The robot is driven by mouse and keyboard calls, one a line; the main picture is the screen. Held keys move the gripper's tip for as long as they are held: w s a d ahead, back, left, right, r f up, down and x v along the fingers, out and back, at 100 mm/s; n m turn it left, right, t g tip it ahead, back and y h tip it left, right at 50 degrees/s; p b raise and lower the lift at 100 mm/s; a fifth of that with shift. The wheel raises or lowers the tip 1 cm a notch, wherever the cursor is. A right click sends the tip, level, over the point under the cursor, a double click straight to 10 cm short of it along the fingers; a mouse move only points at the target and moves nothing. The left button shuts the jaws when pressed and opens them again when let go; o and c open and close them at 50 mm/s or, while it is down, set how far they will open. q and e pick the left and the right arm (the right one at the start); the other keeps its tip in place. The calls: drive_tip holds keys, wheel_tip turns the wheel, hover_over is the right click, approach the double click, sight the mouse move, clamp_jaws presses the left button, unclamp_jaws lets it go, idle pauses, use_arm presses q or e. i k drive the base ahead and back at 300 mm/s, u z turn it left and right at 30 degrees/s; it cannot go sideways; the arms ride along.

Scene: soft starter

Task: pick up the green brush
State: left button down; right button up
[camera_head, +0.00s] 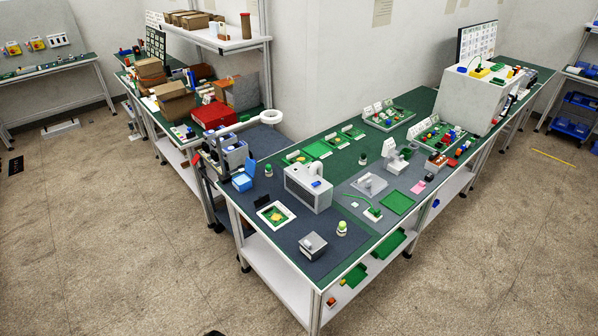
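I cannot pick out a green brush with certainty at this size. A small green-and-white item (373,213) lies on the grey mat of the long workbench, with a thin green curved strip (353,197) beside it. Either could be part of a brush, but the detail is too small to tell. A bottle with a yellow-green top (342,228) stands upright nearer the front edge. Neither of my grippers shows in the head view.
The workbench (262,237) also holds a white machine (308,188), a grey box (313,246), a green tray (397,202) and a large white cabinet (470,98). A side bench with cardboard boxes (175,103) stands left. The concrete floor (110,240) is clear in front.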

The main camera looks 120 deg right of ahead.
sight(268, 171)
drive_tip(key=z, duration=3.2)
drive_tip(key=i, duration=0.3)
drive_tip(key=u, duration=0.05)
